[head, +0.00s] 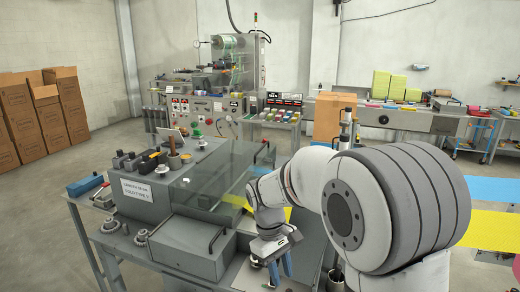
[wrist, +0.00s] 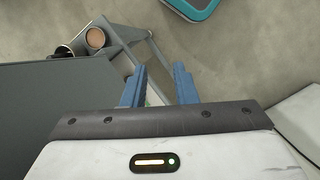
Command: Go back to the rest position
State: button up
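My gripper (head: 280,268) is in the lower middle of the head view, at the end of my white arm, pointing down in front of the grey machine. In the wrist view its two blue fingers (wrist: 158,88) stand apart with a clear gap between them. Nothing shows held between the fingers; a metal frame and bare floor appear beyond them.
A grey machine (head: 185,252) with a clear cover stands just left of my gripper. A yellow sheet (head: 302,222) lies behind my arm. Brown cylinders (wrist: 95,38) and a teal-edged item (wrist: 196,8) show in the wrist view. Cardboard boxes (head: 45,115) stand far left.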

jog(key=s+d+f+m+t+y+b, duration=0.1)
jog(key=s+d+m+b, duration=0.3)
jog(key=s, duration=0.4)
jog(key=s+d+f+m+t+y+b, duration=0.1)
jog(key=s+d+m+t+b, duration=0.2)
jog(key=s+d, duration=0.3)
jog(key=shift+s+f+m+t+b, duration=0.15)
jog(key=shift+s+m+t+b, duration=0.35)
jog(key=shift+s, duration=0.5)
